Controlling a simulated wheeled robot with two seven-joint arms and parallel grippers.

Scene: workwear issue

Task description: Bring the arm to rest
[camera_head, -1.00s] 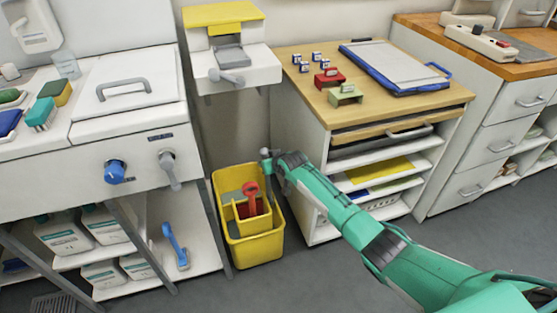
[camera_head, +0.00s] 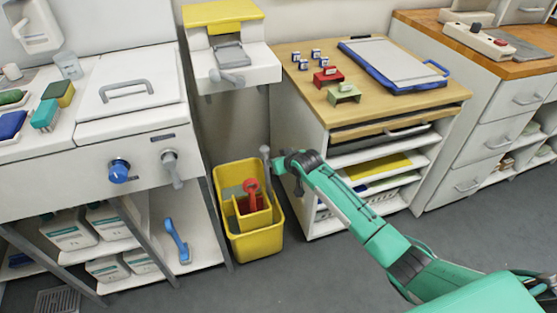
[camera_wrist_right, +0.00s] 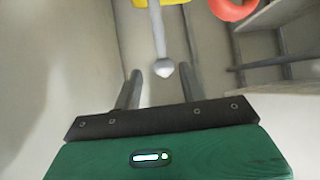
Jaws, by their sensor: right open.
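My right arm (camera_head: 350,212) reaches in from the lower right in the head view. Its right gripper (camera_head: 268,160) is small there, above the yellow bucket (camera_head: 257,247) and left of the shelf unit. In the right wrist view the two dark fingers of my right gripper (camera_wrist_right: 160,88) stand apart, with nothing held between them. A grey rod with a pale ball end (camera_wrist_right: 162,68) shows just beyond the fingertips; I cannot tell how far off it is. My left gripper is not in view.
A wooden-topped shelf unit (camera_head: 405,100) stands behind the arm, bearing a blue-edged board (camera_head: 395,65) and small blocks. A yellow-topped unit (camera_head: 222,15) with a lever is above the bucket. A white counter (camera_head: 125,125) is at left. Grey floor (camera_head: 310,275) is clear in front.

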